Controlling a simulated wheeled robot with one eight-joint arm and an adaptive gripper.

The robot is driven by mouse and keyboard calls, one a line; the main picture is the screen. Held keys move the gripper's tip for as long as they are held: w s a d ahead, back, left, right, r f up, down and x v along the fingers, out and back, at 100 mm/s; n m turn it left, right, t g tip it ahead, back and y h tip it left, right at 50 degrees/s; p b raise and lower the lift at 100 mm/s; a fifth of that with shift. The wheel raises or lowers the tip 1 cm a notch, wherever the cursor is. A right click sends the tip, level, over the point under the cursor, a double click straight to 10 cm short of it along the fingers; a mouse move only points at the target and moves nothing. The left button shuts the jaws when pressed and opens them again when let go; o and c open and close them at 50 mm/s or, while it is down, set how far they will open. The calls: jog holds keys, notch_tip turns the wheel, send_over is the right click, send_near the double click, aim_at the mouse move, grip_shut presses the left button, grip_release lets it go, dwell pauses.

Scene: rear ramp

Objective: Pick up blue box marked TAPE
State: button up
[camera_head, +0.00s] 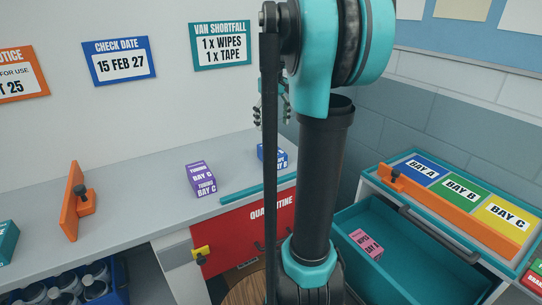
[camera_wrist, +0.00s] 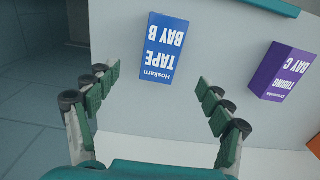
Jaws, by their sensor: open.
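The blue box marked TAPE, BAY B (camera_wrist: 162,50) stands on the grey counter in the wrist view, centred just beyond my fingertips. It also shows in the head view (camera_head: 264,154), partly hidden behind my arm. My gripper (camera_wrist: 160,82) is open and empty, with one finger to each side of the box's line and a gap before the box. In the head view only a bit of my gripper shows behind the arm. A purple box marked TUBING, BAY C (camera_head: 201,179) stands to the left of the blue box; the wrist view shows it at the right (camera_wrist: 281,72).
A teal strip (camera_head: 257,189) edges the counter in front of the boxes. An orange divider (camera_head: 72,200) stands on the counter at left. A red QUARANTINE panel (camera_head: 236,238) lies below. An open teal drawer (camera_head: 400,265) at right holds a pink WIPES box (camera_head: 366,243).

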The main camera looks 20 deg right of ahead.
aim_at(272, 149)
notch_tip(272, 149, down, 13)
jog(key=shift+s+a+f, duration=0.1)
jog(key=shift+a, duration=0.05)
dwell(0.4)
jog(key=c, duration=1.4)
